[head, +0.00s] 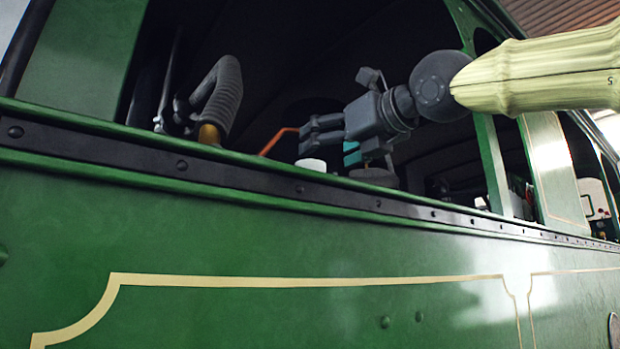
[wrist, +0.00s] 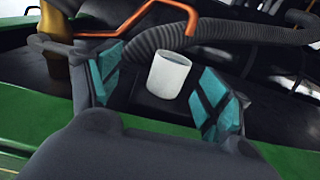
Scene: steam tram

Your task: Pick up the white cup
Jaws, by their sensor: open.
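The white cup (wrist: 169,75) stands upright on a dark surface in the wrist view, ahead of and between the two teal finger pads. In the head view only the top of the cup (head: 312,165) shows above the dark ledge; its lower part is hidden. My gripper (wrist: 160,88) is open and empty, with a finger to each side of the cup's line, apart from it as far as I can see. In the head view my gripper (head: 335,140) reaches in through the window opening, just above and to the right of the cup.
The green tram side (head: 250,230) with its dark riveted ledge (head: 240,185) runs below the opening. A ribbed grey hose (wrist: 215,36) and an orange bent handle (wrist: 145,20) lie close behind the cup. A brass-coloured fitting (head: 209,134) stands to the left.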

